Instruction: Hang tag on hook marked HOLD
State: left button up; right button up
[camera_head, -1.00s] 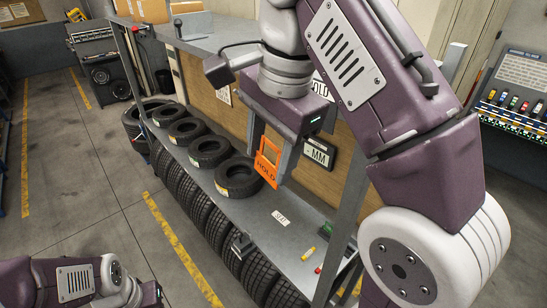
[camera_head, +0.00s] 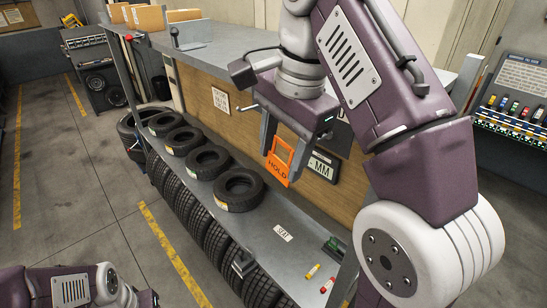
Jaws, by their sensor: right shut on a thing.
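My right gripper (camera_head: 285,162) is shut on the orange tag (camera_head: 278,168), which has a rectangular opening and the word HOLD along its lower edge. It holds the tag upright in front of the brown board (camera_head: 205,88), above the shelf. A sign behind the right gripper is mostly covered, so its word cannot be read. A thin metal peg (camera_head: 250,106) shows just left of the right gripper; what it belongs to is unclear. My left gripper (camera_head: 148,298) is low at the bottom left, its body cut by the frame edge and its fingers out of sight.
Several tyres (camera_head: 238,189) stand and lie along the metal shelf (camera_head: 262,222). A display reading MM (camera_head: 322,167) is beside the tag. A white notice (camera_head: 221,100) is on the board.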

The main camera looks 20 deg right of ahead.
pick_arm(q)
jog(key=shift+s+r, duration=0.1)
jog(key=shift+s, duration=0.2)
pick_arm(e)
jog(key=d, duration=0.2)
jog(key=w+d, duration=0.1)
jog(key=d, duration=0.1)
jog(key=d+f, duration=0.1)
jog(key=d, duration=0.1)
jog(key=shift+w+f, duration=0.1)
jog(key=shift+w, duration=0.2)
pick_arm(q)
jog(key=shift+w, duration=0.1)
pick_arm(e)
jog(key=shift+w, duration=0.2)
jog(key=o, duration=1.5)
jog(key=shift+s, duration=0.15)
